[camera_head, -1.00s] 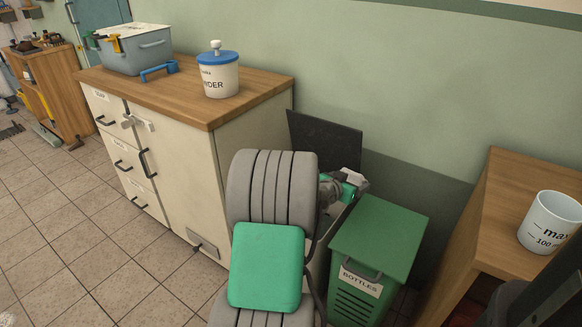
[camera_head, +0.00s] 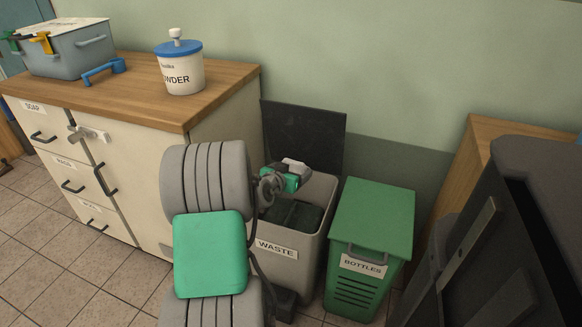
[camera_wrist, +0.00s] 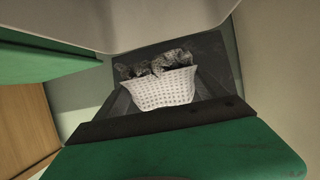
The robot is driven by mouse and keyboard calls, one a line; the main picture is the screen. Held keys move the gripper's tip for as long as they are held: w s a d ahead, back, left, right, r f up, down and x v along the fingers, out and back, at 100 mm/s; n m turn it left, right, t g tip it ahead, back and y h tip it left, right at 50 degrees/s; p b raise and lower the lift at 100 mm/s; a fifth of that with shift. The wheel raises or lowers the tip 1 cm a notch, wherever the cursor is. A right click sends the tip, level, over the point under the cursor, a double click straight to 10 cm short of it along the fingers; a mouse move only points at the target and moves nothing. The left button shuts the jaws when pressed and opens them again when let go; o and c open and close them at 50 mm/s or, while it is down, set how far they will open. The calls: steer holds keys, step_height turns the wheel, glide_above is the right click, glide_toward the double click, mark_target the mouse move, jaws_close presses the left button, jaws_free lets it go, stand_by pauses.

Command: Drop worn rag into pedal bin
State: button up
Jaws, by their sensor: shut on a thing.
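The pedal bin (camera_head: 314,235), a pale bin labelled WASTE, stands between the cabinet and the green bin. Its dark lid (camera_head: 303,135) is raised against the wall and its opening shows dark inside. My gripper (camera_wrist: 163,80) is over the bin opening in the head view; its fingertips are hard to make out there. In the wrist view it is shut on a white, dotted cloth, the worn rag (camera_wrist: 165,92). Grey, crumpled shapes (camera_wrist: 155,64) show just beyond the rag; I cannot tell whether they belong to it. Pale walls flank the rag in the wrist view.
A green bin (camera_head: 372,225) labelled BOTTLES, lid shut, stands close to the right. A cabinet (camera_head: 125,165) on the left carries a powder tub (camera_head: 183,72) and a grey-blue container (camera_head: 72,48). A wooden unit (camera_head: 470,165) is at the right. Tiled floor is clear at the lower left.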

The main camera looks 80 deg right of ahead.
steer(key=shift+f, duration=0.85)
steer(key=o, duration=1.3)
steer(key=shift+c, duration=0.2)
steer(key=p+v, duration=0.1)
steer(key=v, duration=0.6)
steer(key=shift+a+p, duration=0.35)
steer(key=shift+p, duration=0.05)
steer(key=shift+w+r, duration=0.1)
